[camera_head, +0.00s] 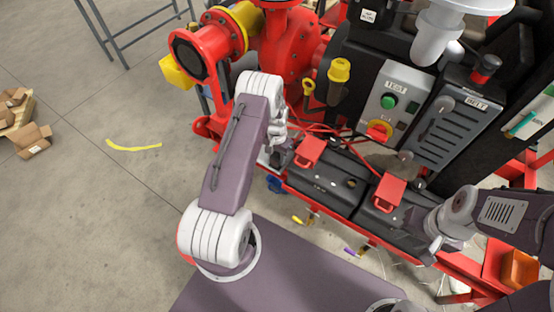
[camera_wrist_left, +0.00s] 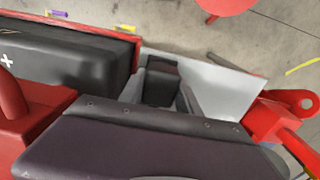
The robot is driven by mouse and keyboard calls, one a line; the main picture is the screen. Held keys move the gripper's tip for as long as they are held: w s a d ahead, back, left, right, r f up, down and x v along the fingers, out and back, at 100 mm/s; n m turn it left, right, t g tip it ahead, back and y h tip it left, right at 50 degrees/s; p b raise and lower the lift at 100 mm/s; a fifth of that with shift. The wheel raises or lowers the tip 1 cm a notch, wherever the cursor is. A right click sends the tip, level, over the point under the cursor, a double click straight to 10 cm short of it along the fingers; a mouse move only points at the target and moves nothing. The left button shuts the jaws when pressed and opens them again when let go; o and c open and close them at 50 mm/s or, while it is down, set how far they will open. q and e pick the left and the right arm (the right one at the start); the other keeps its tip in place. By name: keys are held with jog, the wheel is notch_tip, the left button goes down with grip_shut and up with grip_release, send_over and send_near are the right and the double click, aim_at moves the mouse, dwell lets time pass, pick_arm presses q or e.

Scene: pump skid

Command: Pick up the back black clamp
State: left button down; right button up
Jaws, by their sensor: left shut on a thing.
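In the left wrist view a small black block (camera_wrist_left: 160,82), which looks like the black clamp, sits between the grey fingers of my left gripper (camera_wrist_left: 158,95). The gripper is shut on it. In the head view my left gripper (camera_head: 274,158) is at the left end of the black batteries (camera_head: 330,180), and my arm hides much of it and the clamp. In the head view my right gripper (camera_head: 433,243) is over the right end of the batteries; its jaws are too small to read.
Red covers (camera_head: 309,151) and (camera_head: 389,191) sit on the batteries. Thin red cables run behind them. A grey test box (camera_head: 395,100) and a belt guard (camera_head: 455,122) stand behind. A red pump (camera_head: 286,45) is at the back. Open floor (camera_head: 100,220) lies left.

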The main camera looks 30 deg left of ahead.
aim_at(277, 154)
pick_arm(q)
notch_tip(277, 154, up, 10)
dwell(0.3)
